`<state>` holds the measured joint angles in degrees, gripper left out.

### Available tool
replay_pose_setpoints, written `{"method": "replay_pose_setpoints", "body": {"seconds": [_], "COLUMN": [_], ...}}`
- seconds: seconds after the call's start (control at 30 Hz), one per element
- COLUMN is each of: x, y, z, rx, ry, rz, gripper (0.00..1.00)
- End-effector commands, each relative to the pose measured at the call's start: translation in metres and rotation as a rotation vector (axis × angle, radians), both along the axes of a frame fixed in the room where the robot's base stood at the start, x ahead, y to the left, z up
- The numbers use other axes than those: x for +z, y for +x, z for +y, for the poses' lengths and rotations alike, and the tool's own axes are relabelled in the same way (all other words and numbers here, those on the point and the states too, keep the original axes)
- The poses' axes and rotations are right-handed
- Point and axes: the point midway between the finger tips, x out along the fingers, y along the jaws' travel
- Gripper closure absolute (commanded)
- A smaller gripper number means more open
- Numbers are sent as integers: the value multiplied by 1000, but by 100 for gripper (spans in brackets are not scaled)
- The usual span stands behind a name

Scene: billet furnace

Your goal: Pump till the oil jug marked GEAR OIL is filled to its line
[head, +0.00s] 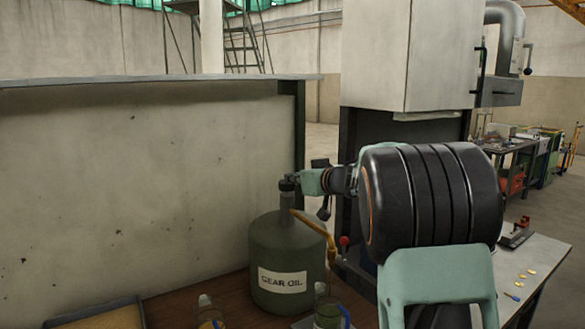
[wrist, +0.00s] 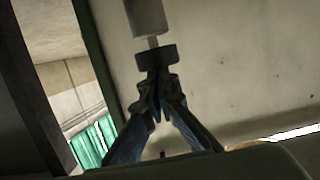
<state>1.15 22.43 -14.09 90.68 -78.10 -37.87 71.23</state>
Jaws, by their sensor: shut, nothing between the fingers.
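A dark green oil can labelled GEAR OIL (head: 283,270) stands on a brown wooden top, with a pump on its neck and a brass spout (head: 318,228) curving down to the right. A clear jug (head: 328,314) with a blue mark is partly visible below the spout, cut off by the bottom edge; its oil level is unclear. My gripper (head: 292,178) is at the pump's top. In the wrist view my gripper (wrist: 157,92) is shut and empty, its tips against or very close to the black pump knob (wrist: 156,58). A thin rod joins the knob to a grey cylinder.
Another clear jug (head: 210,314) stands left of the can, also cut off. A tray (head: 98,317) lies at the lower left. A pale panel (head: 150,180) rises behind. A grey bench (head: 535,262) with small yellow pieces is on the right. My arm hides the middle right.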

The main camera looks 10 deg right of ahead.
Motion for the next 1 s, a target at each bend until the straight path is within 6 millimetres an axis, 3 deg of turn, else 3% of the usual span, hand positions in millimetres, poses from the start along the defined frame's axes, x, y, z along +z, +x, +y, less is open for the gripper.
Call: {"method": "replay_pose_setpoints", "body": {"seconds": [1.0], "x": [-9], "y": [-1], "z": [-1], "rx": [-1], "ry": [-3], "rz": [13], "gripper": [100]}}
